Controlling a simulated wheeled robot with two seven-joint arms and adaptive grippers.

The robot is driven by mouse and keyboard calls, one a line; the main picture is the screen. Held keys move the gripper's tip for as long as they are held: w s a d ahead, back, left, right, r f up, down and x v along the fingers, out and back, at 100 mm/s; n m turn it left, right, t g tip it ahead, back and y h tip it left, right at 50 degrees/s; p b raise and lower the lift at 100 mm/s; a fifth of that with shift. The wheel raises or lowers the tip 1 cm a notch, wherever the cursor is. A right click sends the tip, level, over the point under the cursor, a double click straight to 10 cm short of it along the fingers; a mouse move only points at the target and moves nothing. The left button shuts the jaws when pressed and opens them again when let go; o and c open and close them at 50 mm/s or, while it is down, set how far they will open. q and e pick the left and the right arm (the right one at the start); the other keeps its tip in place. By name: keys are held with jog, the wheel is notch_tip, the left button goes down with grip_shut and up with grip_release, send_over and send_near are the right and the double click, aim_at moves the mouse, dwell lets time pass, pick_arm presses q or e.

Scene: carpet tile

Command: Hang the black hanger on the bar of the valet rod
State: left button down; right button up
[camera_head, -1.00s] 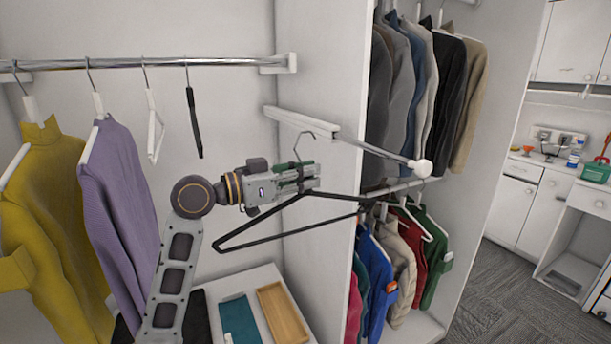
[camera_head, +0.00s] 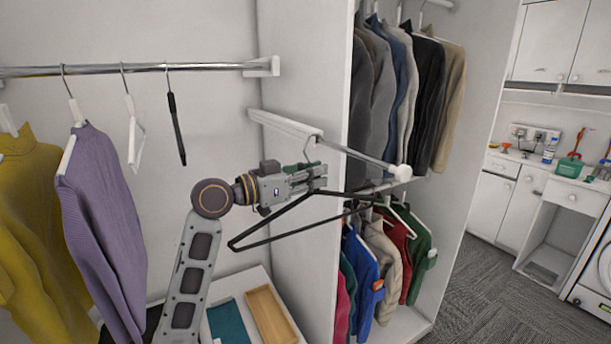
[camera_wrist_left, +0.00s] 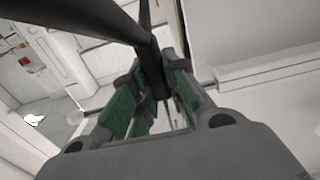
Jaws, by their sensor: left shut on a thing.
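The black hanger (camera_head: 262,240) is held by my left gripper (camera_head: 314,176), which is shut on it near its neck; the hanger also shows in the left wrist view (camera_wrist_left: 105,18) between the green finger pads (camera_wrist_left: 155,90). Its metal hook points up. The valet rod has a white rail (camera_head: 275,121) on the side panel and a chrome bar (camera_head: 358,154) ending in a white knob (camera_head: 402,173). The hook overlaps the rail's front end and the start of the bar in the picture; I cannot tell whether it touches or is over the bar. My right gripper is out of view.
A chrome closet rail (camera_head: 200,67) at left holds a purple sweater (camera_head: 100,225), a yellow sweater (camera_head: 35,230), a white hanger (camera_head: 134,140) and another black hanger (camera_head: 176,128). Clothes hang right of the panel. A drawer top below carries a wooden tray (camera_head: 270,313).

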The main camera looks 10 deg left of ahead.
pick_arm(q)
jog(key=shift+x, duration=1.25)
jog(key=shift+p+x, duration=0.6)
jog(key=shift+x, duration=1.2)
jog(key=shift+f+b, duration=0.85)
jog(key=shift+f, duration=0.25)
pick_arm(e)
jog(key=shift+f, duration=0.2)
pick_arm(q)
jog(key=shift+s, duration=0.1)
jog(key=c, duration=1.4)
grip_release()
jog(key=shift+o, duration=0.3)
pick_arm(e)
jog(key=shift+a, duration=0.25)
